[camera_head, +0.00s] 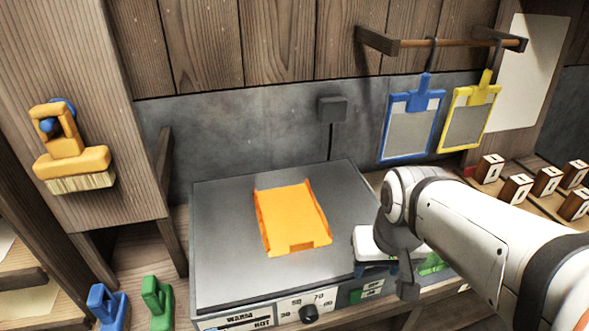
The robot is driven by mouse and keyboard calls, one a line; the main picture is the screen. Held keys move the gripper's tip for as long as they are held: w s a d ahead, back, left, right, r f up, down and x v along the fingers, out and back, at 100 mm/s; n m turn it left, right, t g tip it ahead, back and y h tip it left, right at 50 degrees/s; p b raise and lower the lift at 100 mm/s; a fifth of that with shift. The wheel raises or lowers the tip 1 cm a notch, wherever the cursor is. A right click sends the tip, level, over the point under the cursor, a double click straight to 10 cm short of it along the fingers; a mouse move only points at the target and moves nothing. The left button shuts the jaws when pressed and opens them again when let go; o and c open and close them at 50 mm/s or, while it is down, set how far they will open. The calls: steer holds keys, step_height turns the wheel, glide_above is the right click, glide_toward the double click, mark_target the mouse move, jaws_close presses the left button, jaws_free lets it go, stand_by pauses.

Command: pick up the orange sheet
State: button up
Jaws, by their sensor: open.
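The orange sheet (293,217) lies on the grey top of a heating plate (220,245). Its long side edges look slightly raised, and a darker orange patch shows at its near edge. My arm reaches in from the right, and my gripper (378,262) is just right of the sheet, over the plate's right edge. The gripper is open and apart from the sheet. Its fingertips are mostly hidden by its own body and wrist.
Blue (411,125) and yellow (469,118) framed moulds hang from a rail (460,43) at the back right. An orange-handled brush (72,150) hangs left. Blue (108,305) and green (157,302) tools stand front left. Several wooden blocks (515,189) stand right. The plate left of the sheet is clear.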

mark_target(302, 244)
steer(key=o, duration=0.5)
steer(key=shift+n+g, duration=0.6)
steer(key=shift+n, duration=0.1)
steer(key=w+a, duration=0.2)
steer(key=w+a+r+p, duration=0.1)
steer(key=w+a, duration=0.1)
steer(key=w+a+r, duration=0.1)
steer(key=w+a, duration=0.1)
steer(key=shift+w+a, duration=0.25)
steer(key=shift+a, duration=0.05)
steer(key=shift+c, duration=0.2)
steer(key=shift+o, duration=0.5)
steer(key=w+a+n+g+p, duration=0.1)
steer(key=w+a, duration=0.3)
steer(key=a, duration=0.2)
steer(key=shift+w+f, duration=0.2)
steer(key=shift+w, duration=0.15)
steer(key=shift+w+a+f, duration=0.1)
steer(key=shift+a+f, duration=0.05)
steer(key=shift+f, duration=0.15)
steer(key=shift+w+f, duration=0.2)
steer(key=shift+f, duration=3.35)
